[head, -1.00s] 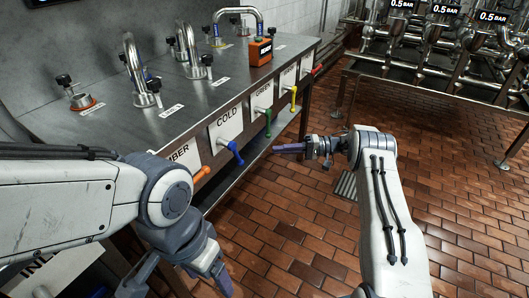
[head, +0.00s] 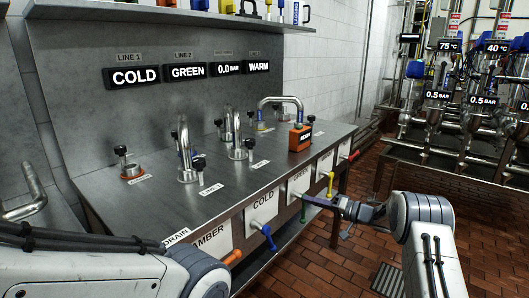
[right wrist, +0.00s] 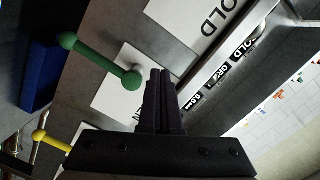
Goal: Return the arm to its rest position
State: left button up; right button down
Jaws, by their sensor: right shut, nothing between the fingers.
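My right arm comes in from the lower right of the head view. Its right gripper (head: 316,200) points left towards the cabinet front, and the fingers are shut and empty. In the head view the fingertips overlap the area by the green handle (head: 303,214); I cannot tell there whether they touch. In the right wrist view the shut fingers (right wrist: 162,80) stand beside the green handle's knob (right wrist: 132,80), with a narrow gap in the picture. Only a link of my left arm shows at the lower left; its gripper is out of view.
Orange (head: 233,257), blue (head: 268,238), yellow (head: 330,184) and red (head: 354,155) handles stick out along the cabinet front. The steel counter (head: 150,215) carries pipes, valves and an orange box (head: 300,138). A pipe rack (head: 470,130) stands at right. Brick floor (head: 325,240) is open below.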

notch_tip(320, 180, up, 5)
jog(key=w+d+m+t+h, duration=0.1)
jog(key=w+t+h, duration=0.15)
jog(key=h, duration=0.35)
jog(key=s+d+f+m+h, duration=0.1)
jog(key=s+d+h, duration=0.2)
jog(key=s+h, duration=0.35)
jog(key=s+a+f+n+g+h, duration=0.1)
jog(key=s+f+g, duration=0.2)
jog(key=s, duration=0.8)
jog(key=s+a+f+n+g, duration=0.15)
jog(key=s+g, duration=0.25)
jog(key=s, duration=0.7)
jog(key=s+a+f+n+g+h, duration=0.1)
jog(key=s+f+g, duration=0.2)
jog(key=s, duration=0.8)
jog(key=s+a+r+n+g+y, duration=0.1)
jog(key=s+a+r+n, duration=0.2)
jog(key=s+a, duration=0.4)
jog(key=s+a+r+n+g+y, duration=0.1)
jog(key=s+a+r+n+g, duration=0.2)
jog(key=s+a, duration=0.4)
notch_tip(320, 180, up, 23)
jog(key=t+p, duration=0.1)
jog(key=p, duration=2.2)
jog(key=shift+d+n, duration=0.3)
jog(key=shift+n, duration=0.05)
jog(key=shift+w+f+h, duration=0.1)
jog(key=shift+w+h, duration=0.1)
jog(key=shift+h, duration=0.05)
